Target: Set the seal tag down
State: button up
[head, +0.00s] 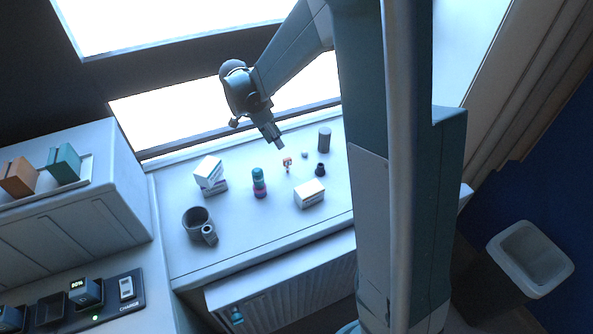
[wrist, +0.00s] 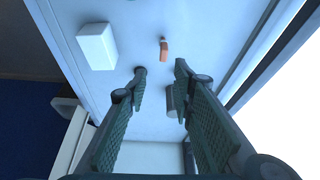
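My gripper (head: 280,146) is above the white counter, pointing down at it. In the wrist view its two fingers (wrist: 160,72) are apart, and I see nothing held between them. A small orange-pink piece (head: 287,164), possibly the seal tag, is on the counter just beyond the fingertips in the head view. An orange-brown piece (wrist: 163,50), seemingly the same one, shows ahead of the fingers in the wrist view, apart from them. A tiny grey-green piece (head: 304,154) lies to its right in the head view. I cannot tell for certain which is the tag.
A bin (head: 530,258) stands at the right. The counter's front is clear.

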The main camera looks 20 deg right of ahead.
jog(key=s+a+r+n+t+y, duration=0.2)
jog(key=s+r+n, duration=0.5)
jog(key=s, duration=0.4)
jog(key=s+a+r+n+t+y, duration=0.15)
jog(key=s+r+n, duration=0.25)
jog(key=s+r, duration=0.6)
jog(key=s+a+f+n+t, duration=0.1)
jog(key=s+n+t, duration=0.2)
jog(key=s+n, duration=0.3)
jog(key=shift+s+a+f+y, duration=0.3)
jog(key=shift+s+a+y, duration=0.1)
jog(key=shift+s, duration=2.1)
jog(key=shift+f, duration=0.15)
